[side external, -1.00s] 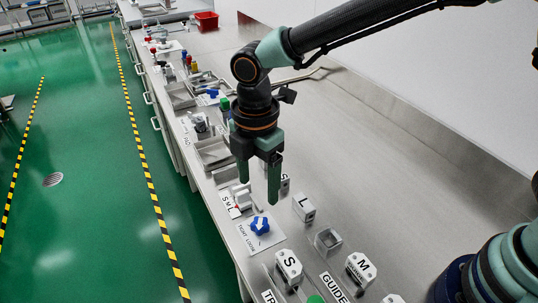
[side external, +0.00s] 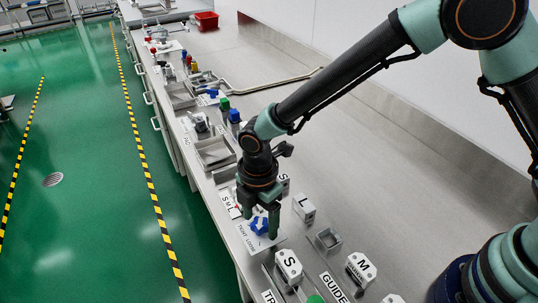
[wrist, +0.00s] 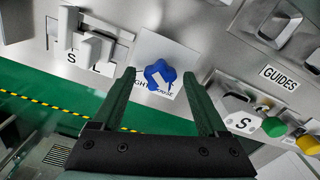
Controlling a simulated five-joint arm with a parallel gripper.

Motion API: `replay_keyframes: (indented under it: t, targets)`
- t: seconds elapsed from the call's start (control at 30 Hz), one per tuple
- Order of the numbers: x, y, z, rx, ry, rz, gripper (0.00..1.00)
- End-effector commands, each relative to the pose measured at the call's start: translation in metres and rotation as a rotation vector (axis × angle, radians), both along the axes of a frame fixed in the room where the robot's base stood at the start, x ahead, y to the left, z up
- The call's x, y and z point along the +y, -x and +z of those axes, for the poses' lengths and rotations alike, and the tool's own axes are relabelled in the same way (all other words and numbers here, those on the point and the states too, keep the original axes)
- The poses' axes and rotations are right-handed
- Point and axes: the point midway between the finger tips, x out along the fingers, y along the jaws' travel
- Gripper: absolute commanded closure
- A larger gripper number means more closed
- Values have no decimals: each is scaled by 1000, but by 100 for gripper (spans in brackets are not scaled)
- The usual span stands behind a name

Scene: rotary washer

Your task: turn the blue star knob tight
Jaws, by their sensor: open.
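The blue star knob (side external: 260,225) has a white arrow on top and sits on a white label plate (side external: 244,238) reading TIGHT and LOOSE, near the front edge of the bench. My gripper (side external: 258,222) is open and points down at the knob, its fingers partly hiding it. In the wrist view the knob (wrist: 160,74) lies between and just beyond the fingertips of my gripper (wrist: 162,72). No contact between fingers and knob shows there.
A metal block marked S (side external: 288,265) stands close to the right of the knob. Small S, M, L parts (wrist: 88,45) stand on the other side.

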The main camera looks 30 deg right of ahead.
Motion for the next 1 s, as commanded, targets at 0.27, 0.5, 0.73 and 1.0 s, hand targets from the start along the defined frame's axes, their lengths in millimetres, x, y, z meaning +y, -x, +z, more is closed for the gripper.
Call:
replay_keyframes:
  t: [0.27,0.5,0.73,1.0]
  targets:
    - [0,0,0,0,0,0,93]
    - [0,0,1,0,0,-10,100]
    - [0,0,1,0,0,-88,100]
    - [0,0,1,0,0,-298,100]
